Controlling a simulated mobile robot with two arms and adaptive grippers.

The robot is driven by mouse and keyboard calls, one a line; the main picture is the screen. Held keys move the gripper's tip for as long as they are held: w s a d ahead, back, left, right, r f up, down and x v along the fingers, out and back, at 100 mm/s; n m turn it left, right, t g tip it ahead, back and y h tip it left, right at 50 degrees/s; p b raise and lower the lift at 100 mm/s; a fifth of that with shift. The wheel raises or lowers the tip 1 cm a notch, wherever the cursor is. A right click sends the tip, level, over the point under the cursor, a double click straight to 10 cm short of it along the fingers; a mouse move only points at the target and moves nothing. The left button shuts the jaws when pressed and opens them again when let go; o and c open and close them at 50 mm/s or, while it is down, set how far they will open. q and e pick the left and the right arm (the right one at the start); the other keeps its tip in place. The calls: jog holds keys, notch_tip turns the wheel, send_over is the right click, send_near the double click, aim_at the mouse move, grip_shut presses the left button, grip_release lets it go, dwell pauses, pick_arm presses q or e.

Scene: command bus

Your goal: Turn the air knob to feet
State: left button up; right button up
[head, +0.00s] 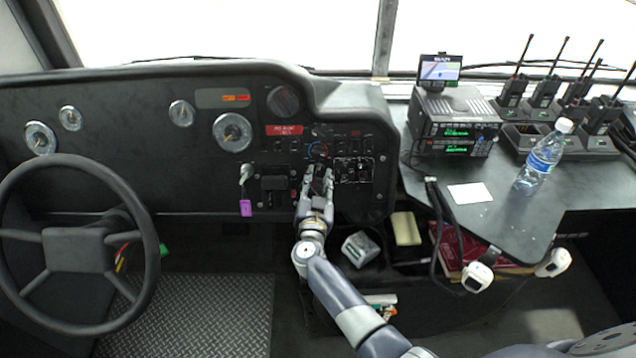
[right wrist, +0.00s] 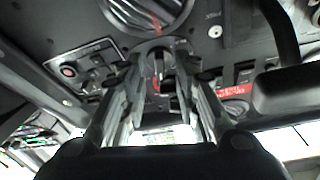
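My right gripper (head: 318,172) reaches up to the dashboard control panel (head: 378,145), just below a round knob (head: 318,150) with a red and blue arc. In the right wrist view, the gripper (right wrist: 160,82) has its two fingers apart, with a small dark knob (right wrist: 157,60) showing between and beyond the tips. Contact cannot be made out. A large round knob (right wrist: 150,10) with a pale rim fills the top of that view. I cannot tell which knob is the air knob, nor read its setting. My left gripper is not in view.
A key with a purple tag (head: 245,207) hangs left of my gripper. A black switch block (head: 354,170) is close on its right. The steering wheel (head: 78,250) stands at left. A bottle (head: 540,162) and radios (head: 545,90) stand on the right counter.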

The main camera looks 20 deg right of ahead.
jog(key=shift+w+d, duration=0.2)
jog(key=shift+w, duration=0.4)
grip_shut()
jog(key=shift+r, duration=0.1)
